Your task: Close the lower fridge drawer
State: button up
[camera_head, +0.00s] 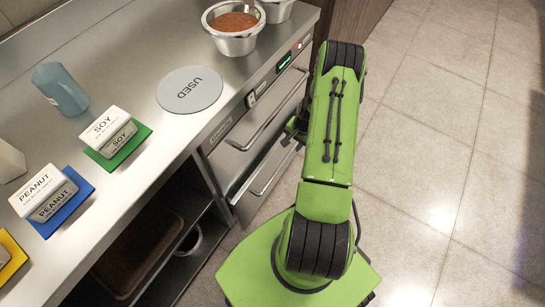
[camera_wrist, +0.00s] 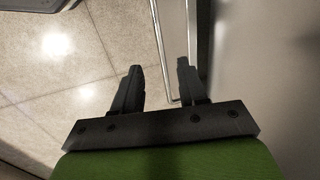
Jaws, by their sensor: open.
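The steel fridge under the counter has two stacked drawers with bar handles. The upper drawer (camera_head: 248,128) shows above the lower drawer (camera_head: 247,203), whose front seems to stand out a little; how far is hard to tell. My gripper (camera_head: 292,130) is beside the drawer fronts, mostly hidden by my green arm in the head view. In the wrist view my gripper (camera_wrist: 158,70) is open, with two dark fingers apart. A bar handle (camera_wrist: 159,45) shows in the gap between them. I cannot tell whether they touch it, or which drawer it belongs to.
An open shelf (camera_head: 185,215) is left of the fridge. The tiled floor (camera_head: 430,150) to the right is clear.

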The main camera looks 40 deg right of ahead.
aim_at(285, 160)
jog(key=b+x, duration=0.2)
jog(key=x, duration=0.3)
jog(key=b+x, duration=0.1)
jog(key=x, duration=0.4)
jog(key=b+x, duration=0.2)
jog(key=x, duration=0.3)
jog(key=shift+s+d+f+b, duration=0.1)
jog(key=shift+d+f+b, duration=0.15)
jog(key=shift+b, duration=0.1)
grip_shut()
